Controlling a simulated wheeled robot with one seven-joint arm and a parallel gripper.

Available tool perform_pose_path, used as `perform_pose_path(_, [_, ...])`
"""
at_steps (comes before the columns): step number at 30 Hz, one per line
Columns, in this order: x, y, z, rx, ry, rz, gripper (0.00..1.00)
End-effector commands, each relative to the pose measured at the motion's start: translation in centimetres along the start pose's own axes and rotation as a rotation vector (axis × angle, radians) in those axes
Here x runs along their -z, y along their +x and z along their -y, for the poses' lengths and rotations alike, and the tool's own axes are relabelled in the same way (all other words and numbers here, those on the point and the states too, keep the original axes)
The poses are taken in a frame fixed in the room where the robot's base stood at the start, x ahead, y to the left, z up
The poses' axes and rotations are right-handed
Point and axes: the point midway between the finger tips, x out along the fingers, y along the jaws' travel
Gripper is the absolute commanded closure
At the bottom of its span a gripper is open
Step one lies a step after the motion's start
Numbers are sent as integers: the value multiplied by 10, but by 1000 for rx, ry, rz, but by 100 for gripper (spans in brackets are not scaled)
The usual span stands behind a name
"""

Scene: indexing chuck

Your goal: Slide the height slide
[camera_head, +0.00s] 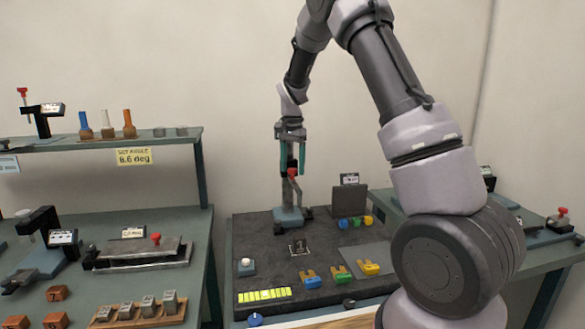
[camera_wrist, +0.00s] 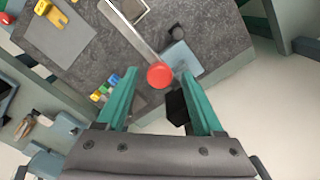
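The height slide is most likely the post stand with a red knob (camera_head: 292,172), on a blue-grey base (camera_head: 288,216) at the back of the dark work surface. My gripper (camera_head: 292,166) points down over the stand with its teal fingers spread. In the wrist view, the red knob (camera_wrist: 160,75) shows between the two fingertips of my gripper (camera_wrist: 160,78), with gaps to both sides. The knob sits at about fingertip height in the head view. A pale bar (camera_wrist: 126,25) runs from the knob in the wrist view. The gripper hides much of the post.
A left bench (camera_head: 195,232) holds a clamp fixture and blocks. My arm covers the right side.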

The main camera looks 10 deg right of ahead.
Motion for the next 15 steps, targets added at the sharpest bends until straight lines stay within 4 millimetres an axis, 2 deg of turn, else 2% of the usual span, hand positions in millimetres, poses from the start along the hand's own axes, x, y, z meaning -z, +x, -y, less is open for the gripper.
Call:
perform_pose_path(9, [0,0,0,-1,0,1,31])
perform_pose_path(11, [0,-5,0,0,0,1,31])
perform_pose_path(15, [0,-25,0,1,0,0,31])
